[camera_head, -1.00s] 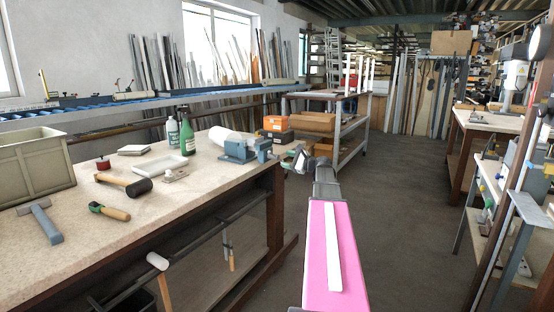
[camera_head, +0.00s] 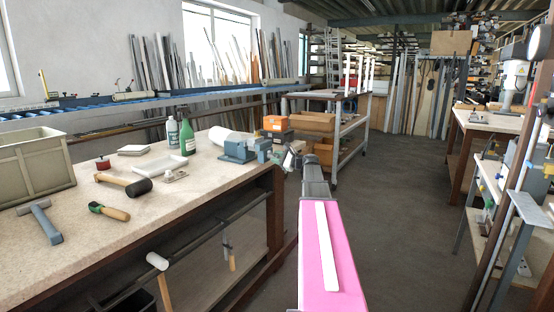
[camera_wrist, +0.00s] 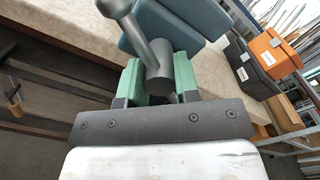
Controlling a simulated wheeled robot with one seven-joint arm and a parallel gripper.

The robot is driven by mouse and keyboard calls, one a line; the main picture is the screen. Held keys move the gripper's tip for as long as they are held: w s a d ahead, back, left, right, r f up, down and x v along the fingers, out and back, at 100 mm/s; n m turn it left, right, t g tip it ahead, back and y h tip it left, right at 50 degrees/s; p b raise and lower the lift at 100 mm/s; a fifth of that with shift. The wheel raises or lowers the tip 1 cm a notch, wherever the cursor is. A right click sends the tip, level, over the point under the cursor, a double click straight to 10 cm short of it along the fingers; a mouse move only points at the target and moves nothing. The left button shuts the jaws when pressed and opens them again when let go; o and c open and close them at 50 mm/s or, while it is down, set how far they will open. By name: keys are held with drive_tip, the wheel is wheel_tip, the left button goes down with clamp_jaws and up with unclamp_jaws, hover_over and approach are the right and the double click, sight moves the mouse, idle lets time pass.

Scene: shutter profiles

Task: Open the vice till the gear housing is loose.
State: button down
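The blue-grey vice (camera_head: 240,151) sits at the right end of the workbench. Its jaw also shows in the wrist view (camera_wrist: 190,18). The vice handle (camera_wrist: 137,28), a grey bar with a round knob, passes at a slant through a cylindrical screw head (camera_wrist: 156,60). My gripper (camera_wrist: 158,72) is at this screw end, with green fingers apart on either side of the screw head and bar. I see a gap between the fingers; firm contact cannot be made out. In the head view my gripper (camera_head: 292,160) is just right of the vice. I cannot make out the gear housing.
On the workbench (camera_head: 150,215) are a mallet (camera_head: 125,184), a hammer (camera_head: 42,221), a green bottle (camera_head: 187,137) and a grey crate (camera_head: 35,170). Orange and black boxes (camera_head: 275,124) stand behind the vice. The floor right of my arm is clear.

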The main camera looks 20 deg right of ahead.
drive_tip(key=shift+n, duration=0.3)
drive_tip(key=n, duration=0.4)
drive_tip(key=shift+n, duration=0.3)
drive_tip(key=n, duration=1.4)
drive_tip(key=shift+n, duration=0.3)
drive_tip(key=c, duration=0.8)
unclamp_jaws()
drive_tip(key=shift+w+a, duration=0.1)
drive_tip(key=shift+c, duration=0.2)
